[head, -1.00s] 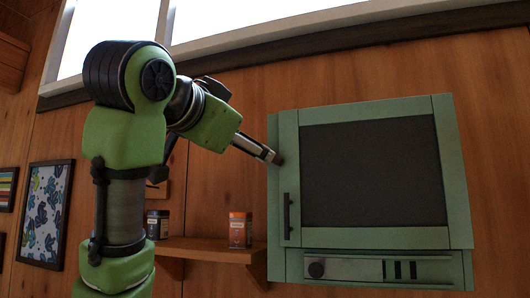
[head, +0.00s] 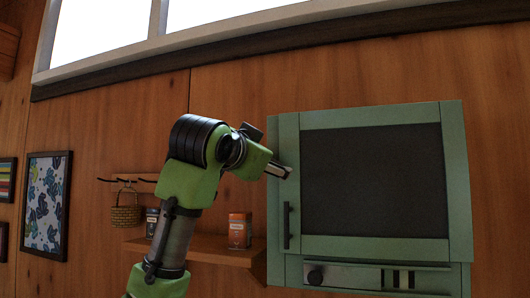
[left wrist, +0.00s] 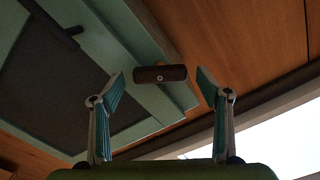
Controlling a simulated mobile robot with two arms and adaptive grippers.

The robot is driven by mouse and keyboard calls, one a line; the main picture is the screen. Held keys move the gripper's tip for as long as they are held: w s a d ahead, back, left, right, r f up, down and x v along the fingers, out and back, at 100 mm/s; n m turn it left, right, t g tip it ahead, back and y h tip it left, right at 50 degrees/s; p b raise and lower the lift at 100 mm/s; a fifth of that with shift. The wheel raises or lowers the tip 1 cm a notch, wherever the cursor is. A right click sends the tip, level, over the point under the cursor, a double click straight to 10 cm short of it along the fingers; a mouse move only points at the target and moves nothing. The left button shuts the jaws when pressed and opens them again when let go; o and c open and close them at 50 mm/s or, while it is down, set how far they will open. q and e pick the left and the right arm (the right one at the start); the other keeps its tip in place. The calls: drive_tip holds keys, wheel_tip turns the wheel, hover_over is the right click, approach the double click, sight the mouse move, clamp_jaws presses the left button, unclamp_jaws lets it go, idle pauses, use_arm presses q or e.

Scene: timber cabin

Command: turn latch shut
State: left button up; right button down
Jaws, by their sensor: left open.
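The latch (left wrist: 160,74) is a short dark wooden bar with a pale pivot screw, on the green cabinet's frame in the left wrist view. My left gripper (left wrist: 162,84) is open there, with one teal-padded finger to each side of the bar and a visible gap at both ends. In the head view my left gripper (head: 284,172) is at the left edge of the green cabinet (head: 284,140), above the door handle; it hides the latch. The cabinet's dark-panelled door (head: 375,180) looks closed. My right gripper is not in view.
A dark bar handle (head: 287,225) sticks out below my gripper. A wooden shelf (head: 205,250) at left carries an orange-labelled tin (head: 239,230) and a dark jar (head: 152,223). A basket (head: 126,215) hangs from a hook rail. A window ledge runs above.

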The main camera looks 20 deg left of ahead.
use_arm(q)
drive_tip(key=c, duration=1.1)
drive_tip(key=shift+n+b, duration=1.45)
drive_tip(key=shift+n, duration=1.65)
drive_tip(key=shift+r, duration=0.1)
drive_tip(key=o, duration=1.1)
